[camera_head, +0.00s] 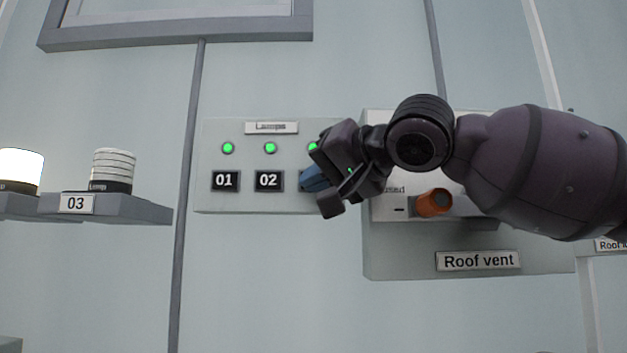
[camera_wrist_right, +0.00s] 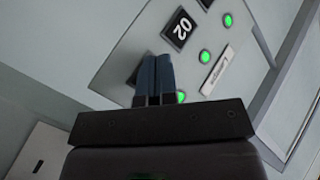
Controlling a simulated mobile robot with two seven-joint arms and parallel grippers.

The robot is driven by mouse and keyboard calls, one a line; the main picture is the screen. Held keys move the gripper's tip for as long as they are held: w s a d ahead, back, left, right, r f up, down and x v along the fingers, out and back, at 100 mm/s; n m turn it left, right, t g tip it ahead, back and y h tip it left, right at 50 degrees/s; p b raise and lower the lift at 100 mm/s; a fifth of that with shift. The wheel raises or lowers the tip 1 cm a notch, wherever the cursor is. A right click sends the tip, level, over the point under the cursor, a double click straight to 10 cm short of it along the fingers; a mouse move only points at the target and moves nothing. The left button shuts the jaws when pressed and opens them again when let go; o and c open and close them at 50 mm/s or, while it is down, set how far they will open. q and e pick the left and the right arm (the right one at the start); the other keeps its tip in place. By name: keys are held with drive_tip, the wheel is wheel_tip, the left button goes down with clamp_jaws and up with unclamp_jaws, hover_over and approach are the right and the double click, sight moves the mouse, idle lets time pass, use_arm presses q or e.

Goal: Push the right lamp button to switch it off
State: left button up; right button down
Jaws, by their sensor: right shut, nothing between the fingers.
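The lamp panel (camera_head: 240,200) is on the wall, with black buttons 01 (camera_head: 225,181) and 02 (camera_head: 268,181) under green lights. A third green light (camera_head: 312,146) shows beside my right gripper (camera_head: 312,180). The right lamp button is hidden behind this gripper in the head view. In the right wrist view the shut, empty blue fingers (camera_wrist_right: 155,75) point at the panel (camera_wrist_right: 120,60), in line past button 02 (camera_wrist_right: 179,29). A dark edge shows beside the fingertips; I cannot tell whether they touch the button. My left gripper is not in view.
A roof vent panel (camera_head: 400,262) with an orange knob (camera_head: 433,202) is just right of the lamp panel, partly behind my right arm. At left, a shelf (camera_head: 130,209) labelled 03 holds an unlit-looking lamp (camera_head: 113,165); a bright lamp (camera_head: 20,170) stands beside it.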

drive_tip(key=shift+w, duration=0.15)
idle(0.5)
drive_tip(key=shift+w+p, duration=0.3)
drive_tip(key=shift+w, duration=0.05)
idle(0.5)
drive_tip(key=shift+s, duration=0.5)
drive_tip(key=shift+s+b, duration=1.35)
drive_tip(key=shift+s, duration=1.65)
